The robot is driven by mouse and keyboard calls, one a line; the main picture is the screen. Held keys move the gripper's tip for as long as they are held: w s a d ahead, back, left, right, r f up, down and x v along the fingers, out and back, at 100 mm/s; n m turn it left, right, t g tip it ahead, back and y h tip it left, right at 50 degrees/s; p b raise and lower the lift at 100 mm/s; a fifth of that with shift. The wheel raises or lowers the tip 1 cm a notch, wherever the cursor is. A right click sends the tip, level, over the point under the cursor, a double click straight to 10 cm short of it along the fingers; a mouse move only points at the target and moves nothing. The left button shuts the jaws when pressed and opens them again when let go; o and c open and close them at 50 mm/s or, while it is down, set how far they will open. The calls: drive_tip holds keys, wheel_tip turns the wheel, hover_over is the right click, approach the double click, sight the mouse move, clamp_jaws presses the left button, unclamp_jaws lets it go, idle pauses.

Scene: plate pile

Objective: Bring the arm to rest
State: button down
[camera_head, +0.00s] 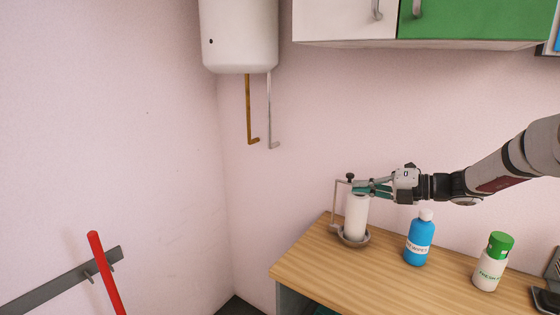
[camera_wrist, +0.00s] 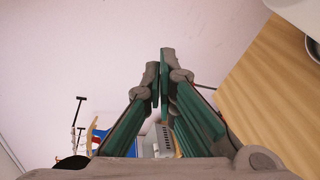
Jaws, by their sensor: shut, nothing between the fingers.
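My gripper (camera_head: 372,188) is at the right of the head view, at the end of my arm reaching in from the right edge. It is level, pointing left, above the wooden counter. Its green fingers show in front of or beside the top of a white paper roll on a stand (camera_head: 356,215); I cannot tell whether they touch. In the wrist view my gripper (camera_wrist: 160,75) has its fingertips together with nothing between them.
A blue bottle (camera_head: 419,240) and a white bottle with a green cap (camera_head: 490,265) stand on the wooden counter (camera_head: 320,270). A white tank (camera_head: 240,35) with pipes and wall cabinets (camera_head: 470,22) hang above. A red pole (camera_head: 103,270) is at lower left.

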drive_tip(key=s+a+r+n+g+h, duration=0.1)
drive_tip(key=s+a+n+g+h, duration=0.1)
drive_tip(key=s+a+n, duration=0.35)
drive_tip(key=s+a+r+n+g+h, duration=0.1)
drive_tip(key=s+a+n+g+h, duration=0.15)
drive_tip(key=s+n, duration=0.6)
drive_tip(key=s+a+r+n+g+h, duration=0.1)
drive_tip(key=s+a+r+n+h, duration=0.15)
drive_tip(key=s+n, duration=0.45)
drive_tip(key=s+d+n+t+h, duration=0.1)
drive_tip(key=s+d+n+h, duration=0.2)
drive_tip(key=s+n, duration=0.5)
drive_tip(key=s+d+f+n+t+h, duration=0.1)
drive_tip(key=s+d+n+h, duration=0.2)
drive_tip(key=s+n, duration=0.6)
drive_tip(key=s, duration=0.3)
drive_tip(key=shift+s+d+f+h, duration=0.15)
drive_tip(key=shift+s+d+h, duration=0.05)
drive_tip(key=shift+s+h, duration=0.1)
